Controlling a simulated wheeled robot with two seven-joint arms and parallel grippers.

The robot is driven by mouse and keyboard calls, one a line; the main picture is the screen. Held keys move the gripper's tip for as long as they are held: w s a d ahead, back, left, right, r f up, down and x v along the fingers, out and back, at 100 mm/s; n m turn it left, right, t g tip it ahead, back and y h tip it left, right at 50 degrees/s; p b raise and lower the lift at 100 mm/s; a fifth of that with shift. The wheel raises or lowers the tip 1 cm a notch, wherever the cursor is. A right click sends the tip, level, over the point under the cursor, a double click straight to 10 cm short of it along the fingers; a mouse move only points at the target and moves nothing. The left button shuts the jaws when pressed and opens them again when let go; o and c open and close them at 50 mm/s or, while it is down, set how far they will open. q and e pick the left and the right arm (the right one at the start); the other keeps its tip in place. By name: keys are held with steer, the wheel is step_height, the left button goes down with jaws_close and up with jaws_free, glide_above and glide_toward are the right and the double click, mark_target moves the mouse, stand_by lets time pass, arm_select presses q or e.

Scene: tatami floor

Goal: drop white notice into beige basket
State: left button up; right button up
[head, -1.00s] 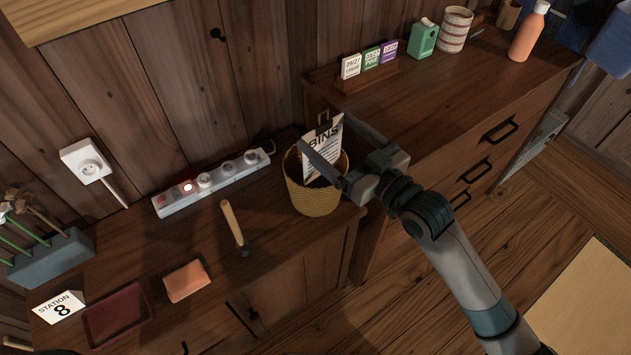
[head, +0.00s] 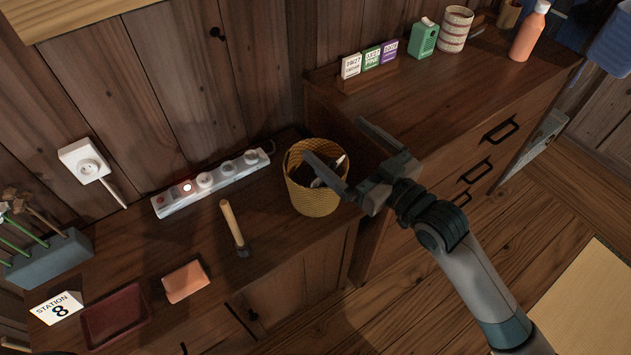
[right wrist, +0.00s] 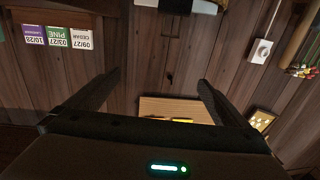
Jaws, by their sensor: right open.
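The beige basket (head: 313,202) is a woven round bin on the lower cabinet, beside the taller drawer chest. The white notice (head: 341,162) is inside it; only a pale edge shows near the right rim, and the rest is hidden by the basket wall and a gripper finger. My right gripper (head: 342,146) is open and empty above the basket, one finger over its mouth and the other to the upper right. In the right wrist view its fingers (right wrist: 160,88) are spread with nothing between them. My left gripper is not in view.
A power strip (head: 211,183) lies along the wall left of the basket, with a hammer (head: 232,225) in front of it. A sponge-like block (head: 186,282) and a dark red tray (head: 116,314) are further left. Label cards (head: 370,60) stand on the chest.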

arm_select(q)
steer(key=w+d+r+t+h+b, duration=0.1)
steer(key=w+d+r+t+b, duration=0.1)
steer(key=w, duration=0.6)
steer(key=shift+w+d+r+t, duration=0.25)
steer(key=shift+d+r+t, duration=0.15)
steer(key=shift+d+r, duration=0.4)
arm_select(e)
steer(key=v, duration=1.4)
steer(key=shift+s+d, duration=0.25)
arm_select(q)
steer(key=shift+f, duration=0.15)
arm_select(e)
steer(key=shift+f, duration=0.1)
